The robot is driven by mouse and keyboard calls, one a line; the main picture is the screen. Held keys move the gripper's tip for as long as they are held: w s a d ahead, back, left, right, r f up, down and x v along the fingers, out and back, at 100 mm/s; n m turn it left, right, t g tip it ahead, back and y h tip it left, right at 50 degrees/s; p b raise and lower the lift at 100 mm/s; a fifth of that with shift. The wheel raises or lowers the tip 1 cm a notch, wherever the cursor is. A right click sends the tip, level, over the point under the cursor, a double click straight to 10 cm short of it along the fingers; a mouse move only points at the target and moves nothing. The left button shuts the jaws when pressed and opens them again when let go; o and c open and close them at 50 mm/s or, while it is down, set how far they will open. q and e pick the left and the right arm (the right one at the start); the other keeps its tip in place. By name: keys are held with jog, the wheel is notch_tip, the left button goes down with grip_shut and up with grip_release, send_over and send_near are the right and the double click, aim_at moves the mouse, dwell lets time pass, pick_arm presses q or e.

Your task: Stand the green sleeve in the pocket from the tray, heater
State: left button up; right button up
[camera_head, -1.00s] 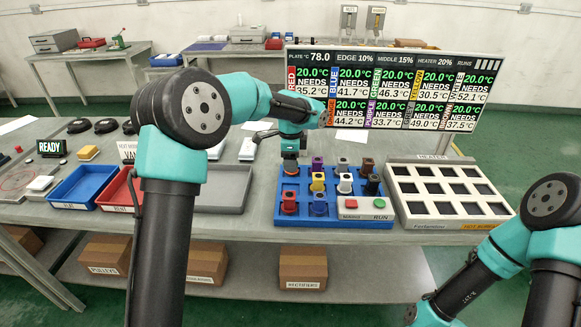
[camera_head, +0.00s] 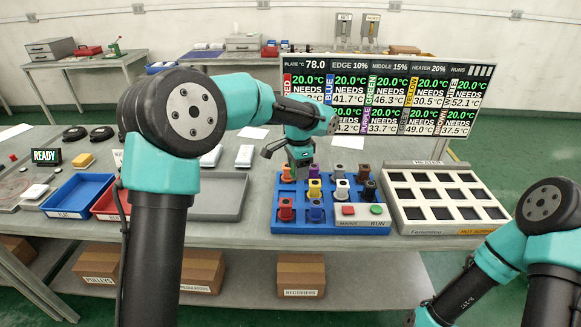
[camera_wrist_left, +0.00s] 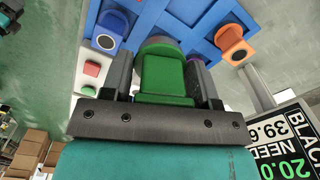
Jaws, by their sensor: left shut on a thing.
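My left gripper (camera_head: 301,160) is over the back left part of the blue tray (camera_head: 290,228). In the left wrist view its fingers (camera_wrist_left: 168,80) are shut on the green sleeve (camera_wrist_left: 165,73). In the head view I cannot make out the sleeve under the gripper, nor tell whether it is clear of the tray. The heater (camera_head: 428,228) is a pale block right of the tray, with rows of dark square pockets that look empty. My right arm shows at the lower right; its gripper is out of view.
The display board (camera_head: 380,97) stands behind. A grey bin (camera_head: 218,196) stands left.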

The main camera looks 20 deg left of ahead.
pick_arm(q)
jog(key=s+d+r+n, duration=0.5)
jog(key=s+d+n, duration=0.3)
jog(key=n, duration=0.3)
jog(key=shift+s+d, duration=0.2)
jog(key=shift+d, duration=0.05)
jog(key=shift+d, duration=0.15)
